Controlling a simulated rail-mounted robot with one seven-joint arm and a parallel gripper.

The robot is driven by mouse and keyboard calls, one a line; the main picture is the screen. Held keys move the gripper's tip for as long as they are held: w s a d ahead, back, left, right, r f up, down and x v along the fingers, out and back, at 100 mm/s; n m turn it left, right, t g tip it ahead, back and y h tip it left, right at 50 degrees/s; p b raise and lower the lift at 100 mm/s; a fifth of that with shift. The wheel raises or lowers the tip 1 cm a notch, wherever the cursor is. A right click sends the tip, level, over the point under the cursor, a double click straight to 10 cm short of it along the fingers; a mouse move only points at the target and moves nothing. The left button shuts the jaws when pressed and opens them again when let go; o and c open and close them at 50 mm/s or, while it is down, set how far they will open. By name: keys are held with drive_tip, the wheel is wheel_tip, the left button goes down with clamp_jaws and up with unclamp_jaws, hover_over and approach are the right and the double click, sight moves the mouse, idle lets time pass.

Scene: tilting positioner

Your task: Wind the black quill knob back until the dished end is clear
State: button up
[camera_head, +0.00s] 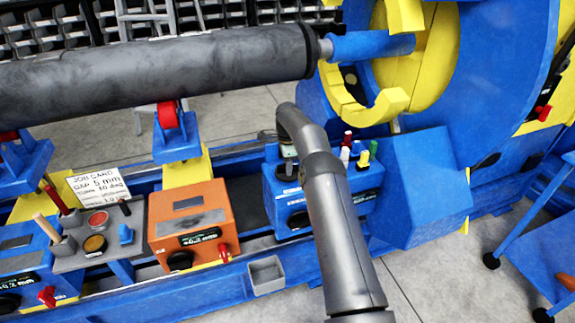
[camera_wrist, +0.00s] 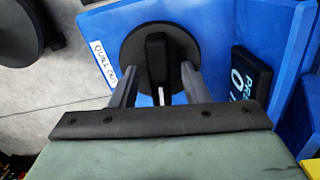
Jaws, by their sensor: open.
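The black quill knob (camera_wrist: 143,52) is a round disc with a raised bar grip on a blue panel, beside a "QUILL OUT" label (camera_wrist: 104,63). My gripper (camera_wrist: 159,76) is open, with one finger on each side of the bar grip. I cannot tell whether either finger touches it. The blue quill (camera_head: 372,45) points left from the yellow chuck. Its grey tip (camera_head: 326,48) appears to meet the dark dished end (camera_head: 309,50) of the long grey cylinder (camera_head: 160,72).
A black display (camera_wrist: 249,79) is right of the knob. Several coloured pegs (camera_head: 364,158) stand on the blue box near my arm. An orange box (camera_head: 188,222) and a job card (camera_head: 98,185) are to the left.

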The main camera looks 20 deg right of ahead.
drive_tip(key=shift+f, duration=0.15)
clamp_jaws()
